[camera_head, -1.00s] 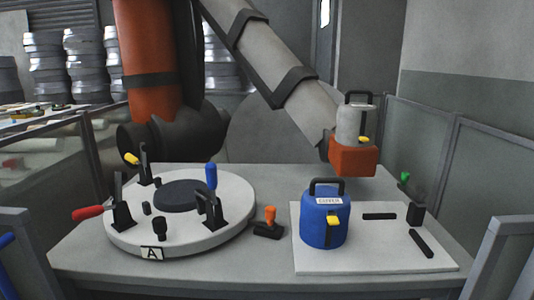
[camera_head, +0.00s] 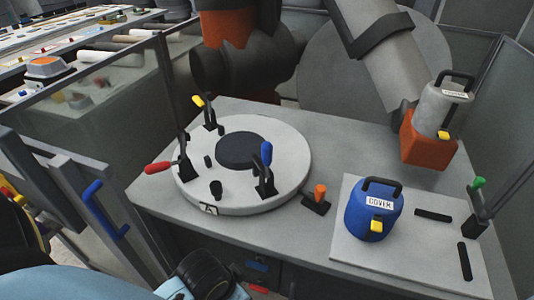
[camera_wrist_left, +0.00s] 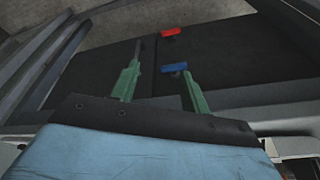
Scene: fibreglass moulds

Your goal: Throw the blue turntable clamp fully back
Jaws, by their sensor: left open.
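The blue turntable clamp (camera_head: 266,170) stands on the front right part of the round pale turntable (camera_head: 295,145). Its blue handle points up, close to upright. My left gripper shows in the left wrist view (camera_wrist_left: 160,68), with two green fingers apart and nothing between them. It faces the dark front below the table, well away from the clamp. In the head view part of my light blue arm shows at the bottom edge; the fingers cannot be made out there. My right gripper is not seen.
A red-handled clamp (camera_head: 163,167) and a yellow-handled clamp (camera_head: 206,115) also stand on the turntable. An orange-handled lever (camera_head: 319,193) and a blue canister (camera_head: 372,212) are to the right. A blue-handled gate (camera_head: 105,210) stands left.

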